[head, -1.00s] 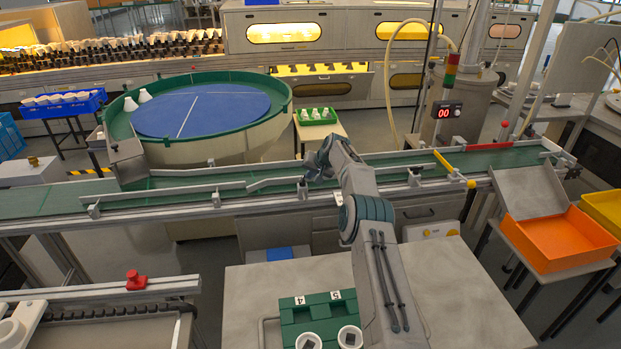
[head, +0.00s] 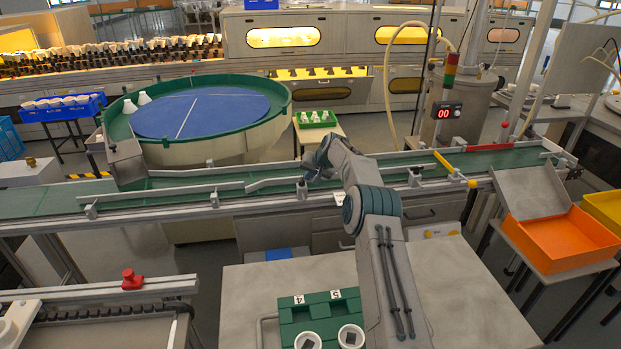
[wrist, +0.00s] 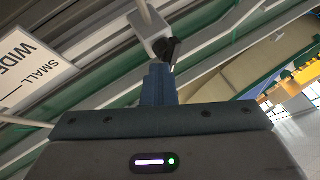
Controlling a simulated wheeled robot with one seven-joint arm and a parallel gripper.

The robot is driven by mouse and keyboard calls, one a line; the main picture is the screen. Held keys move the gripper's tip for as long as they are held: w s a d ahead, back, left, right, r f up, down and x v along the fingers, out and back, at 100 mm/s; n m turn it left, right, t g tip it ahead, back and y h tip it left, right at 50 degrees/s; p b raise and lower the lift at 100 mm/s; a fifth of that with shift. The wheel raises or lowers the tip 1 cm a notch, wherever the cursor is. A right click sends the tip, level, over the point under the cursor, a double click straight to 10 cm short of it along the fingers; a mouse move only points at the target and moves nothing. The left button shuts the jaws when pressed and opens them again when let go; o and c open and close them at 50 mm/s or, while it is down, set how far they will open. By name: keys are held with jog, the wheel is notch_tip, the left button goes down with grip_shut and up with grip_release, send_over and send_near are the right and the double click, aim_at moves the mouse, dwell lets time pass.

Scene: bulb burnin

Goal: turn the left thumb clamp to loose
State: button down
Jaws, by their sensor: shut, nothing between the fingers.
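A black thumb clamp knob (wrist: 169,49) sits on a light grey block on the conveyor's side rail in the wrist view. My gripper (wrist: 158,72) is shut, with its blue fingers close together and their tips just below the knob. I cannot tell whether the tips touch it. In the head view my gripper (head: 312,174) is over the conveyor's near rail, by a grey bracket (head: 302,190). My own wrist hides most of the fingers there. The clamp's exact setting cannot be read.
A white label (wrist: 28,62) reading "SMALL" and "WIDE" is left of the knob. The green conveyor belt (head: 400,165) runs across the scene, with a round blue-topped table (head: 215,110) behind it. An orange bin (head: 560,242) stands right. A green block with two white cups (head: 318,315) is in front.

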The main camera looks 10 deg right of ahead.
jog(key=shift+a+f, duration=0.15)
jog(key=shift+a, duration=0.05)
